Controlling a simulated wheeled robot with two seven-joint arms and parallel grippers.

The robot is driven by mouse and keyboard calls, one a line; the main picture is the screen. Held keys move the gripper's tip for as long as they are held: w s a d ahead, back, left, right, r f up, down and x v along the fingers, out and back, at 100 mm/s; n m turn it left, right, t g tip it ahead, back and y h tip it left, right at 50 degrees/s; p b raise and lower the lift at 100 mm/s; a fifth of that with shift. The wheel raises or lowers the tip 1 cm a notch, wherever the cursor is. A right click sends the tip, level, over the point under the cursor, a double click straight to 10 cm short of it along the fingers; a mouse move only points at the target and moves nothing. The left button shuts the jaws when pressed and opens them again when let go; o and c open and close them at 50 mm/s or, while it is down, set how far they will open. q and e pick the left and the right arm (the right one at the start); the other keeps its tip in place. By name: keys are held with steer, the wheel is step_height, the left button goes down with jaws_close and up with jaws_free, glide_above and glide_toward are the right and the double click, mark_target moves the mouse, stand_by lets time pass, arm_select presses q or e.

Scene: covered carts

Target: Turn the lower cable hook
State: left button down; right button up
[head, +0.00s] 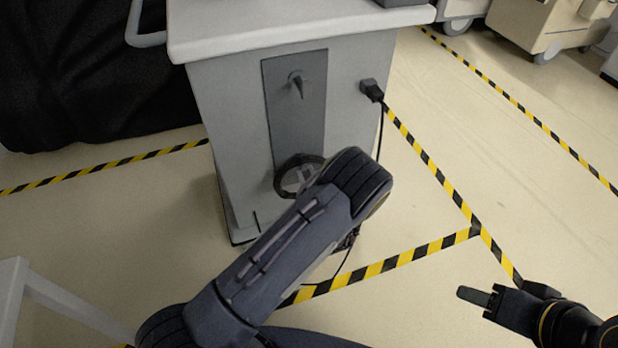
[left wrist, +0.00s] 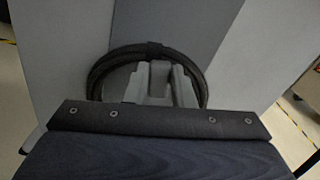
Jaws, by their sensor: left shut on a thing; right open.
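The cart's dark grey back panel (head: 296,110) carries an upper cable hook (head: 297,82), which points down. The lower cable hook (head: 298,176) is light grey and sits in a black cable coil (head: 281,180) near the panel's bottom. My left arm partly covers it in the head view. In the left wrist view my left gripper (left wrist: 160,96) is shut on the lower hook (left wrist: 159,68), inside the coil (left wrist: 101,66). The hook's exact angle is hard to tell. My right gripper (head: 484,302) is open and empty over the floor at lower right, away from the cart.
A black plug (head: 371,90) sticks out at the cart's right side, its cable hanging down behind my arm. Yellow-black tape (head: 425,252) marks the floor. Other carts (head: 545,25) stand at top right, and a black cover (head: 75,80) at left. Floor at right is clear.

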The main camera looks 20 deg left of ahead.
arm_select(q)
steer(key=n, duration=0.1)
steer(key=n+b, duration=0.2)
steer(key=shift+s+a+f+n, duration=0.2)
steer(key=shift+a+f+n, duration=0.1)
steer(key=shift+f+n, duration=0.1)
steer(key=shift+w+d+f+n+b, duration=0.15)
steer(key=shift+f+n+b, duration=0.5)
steer(key=shift+n+b, duration=3.15)
steer(key=shift+w+d+f+n+b, duration=0.15)
steer(key=shift+f+n+b, duration=0.95)
steer(key=shift+n, duration=4.9)
steer(key=shift+d+f+n+b, duration=0.2)
steer(key=shift+n+b, duration=3)
steer(key=shift+n, duration=1.7)
steer(key=c, duration=1.2)
jaws_free()
steer(key=shift+r, duration=0.1)
steer(key=shift+c, duration=0.2)
